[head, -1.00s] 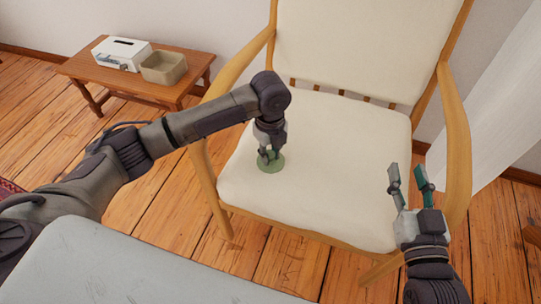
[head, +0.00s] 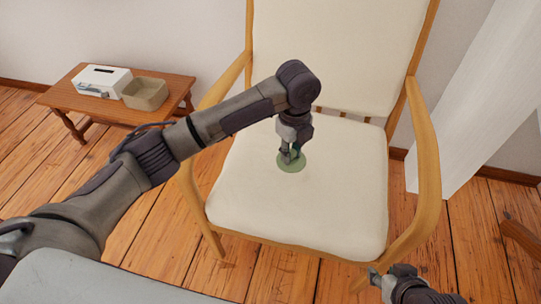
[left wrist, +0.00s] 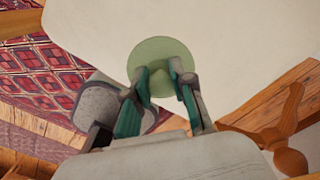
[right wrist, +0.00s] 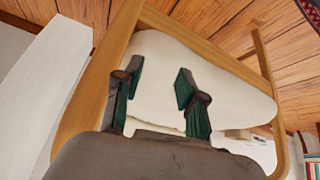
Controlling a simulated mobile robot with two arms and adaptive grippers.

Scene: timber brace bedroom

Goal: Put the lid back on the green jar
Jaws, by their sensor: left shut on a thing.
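The green lid (head: 292,166) is a flat round disc with a small knob. My left gripper (head: 290,154) comes down from above and is shut on the lid's knob. In the left wrist view the lid (left wrist: 160,49) shows level between and beyond the fingertips (left wrist: 162,84). The lid appears over the cream chair seat; I cannot tell whether it touches it. The green jar is not visible in any view. My right gripper (head: 376,277) is low at the right in the head view. The right wrist view shows its fingers (right wrist: 155,82) apart and empty.
The cream armchair seat (head: 330,205) is otherwise bare, with a wooden armrest (head: 428,150) on each side. A low wooden table (head: 165,112) at the left holds a white box (head: 103,83) and an open beige bin (head: 146,93). A pale surface (head: 90,282) lies in front.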

